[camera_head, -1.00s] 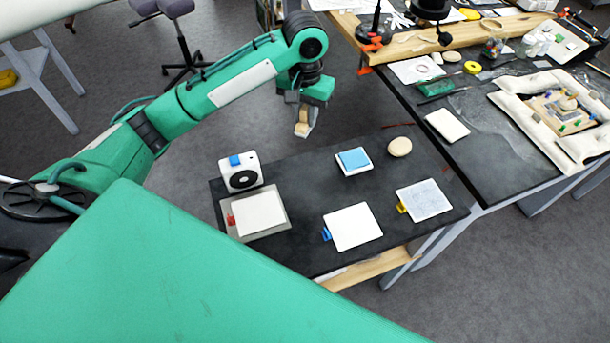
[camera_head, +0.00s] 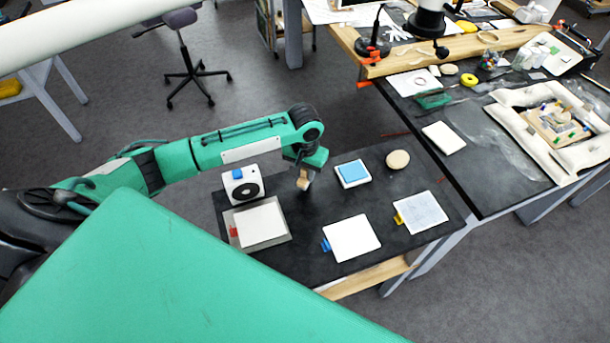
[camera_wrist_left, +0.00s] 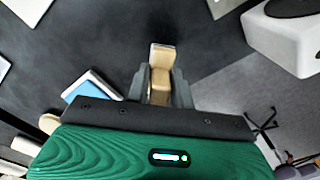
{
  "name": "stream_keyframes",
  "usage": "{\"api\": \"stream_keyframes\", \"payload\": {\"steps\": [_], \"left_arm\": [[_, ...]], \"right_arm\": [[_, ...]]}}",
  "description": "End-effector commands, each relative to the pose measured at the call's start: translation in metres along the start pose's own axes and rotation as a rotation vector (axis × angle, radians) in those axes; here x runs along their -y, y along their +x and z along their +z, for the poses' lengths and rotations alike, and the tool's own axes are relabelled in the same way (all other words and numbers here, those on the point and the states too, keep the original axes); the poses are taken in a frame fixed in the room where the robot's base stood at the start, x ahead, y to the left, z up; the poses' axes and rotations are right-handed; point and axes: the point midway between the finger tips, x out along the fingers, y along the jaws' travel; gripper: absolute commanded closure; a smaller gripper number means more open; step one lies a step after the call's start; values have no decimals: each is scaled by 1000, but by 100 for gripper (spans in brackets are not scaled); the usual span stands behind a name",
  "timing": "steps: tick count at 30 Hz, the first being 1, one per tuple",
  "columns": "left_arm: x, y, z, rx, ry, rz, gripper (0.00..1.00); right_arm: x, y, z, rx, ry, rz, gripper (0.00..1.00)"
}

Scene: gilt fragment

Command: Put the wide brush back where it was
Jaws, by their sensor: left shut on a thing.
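The wide brush shows in the head view (camera_head: 304,184) and in the left wrist view (camera_wrist_left: 160,68) as a small block with a pale wooden end and a tan body. My left gripper (camera_wrist_left: 162,88) is shut on it, one grey finger on each side. In the head view my left gripper (camera_head: 303,174) is over the dark low table (camera_head: 300,250), between the white box and the blue-topped pad. The brush appears to be above the table top; the exact gap cannot be told. My right gripper is in neither view.
On the low table are a white box (camera_head: 243,195) with a black disc, a blue-topped pad (camera_head: 352,172), a pale round piece (camera_head: 398,159), and white squares with coloured tabs, one (camera_head: 351,239) near the front. A cluttered workbench (camera_head: 490,185) adjoins at right.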

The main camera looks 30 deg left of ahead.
Motion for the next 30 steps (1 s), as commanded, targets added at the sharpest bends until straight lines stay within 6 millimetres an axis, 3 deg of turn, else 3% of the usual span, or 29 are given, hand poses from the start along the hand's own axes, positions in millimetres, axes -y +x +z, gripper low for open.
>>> {"api": "stream_keyframes", "payload": {"steps": [6, 17, 18, 21, 30], "left_arm": [[0, 25, 0, 1, 0, 0, 95], [0, 29, 0, 1, 0, 0, 95], [0, 29, 0, 1, 0, 0, 71], [0, 29, 0, 1, 0, 0, 55], [0, 27, 0, 0, 0, 0, 55]], "right_arm": [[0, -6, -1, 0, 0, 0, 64], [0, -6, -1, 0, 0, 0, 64], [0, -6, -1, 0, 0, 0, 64], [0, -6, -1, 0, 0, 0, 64], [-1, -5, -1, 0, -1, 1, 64]]}}
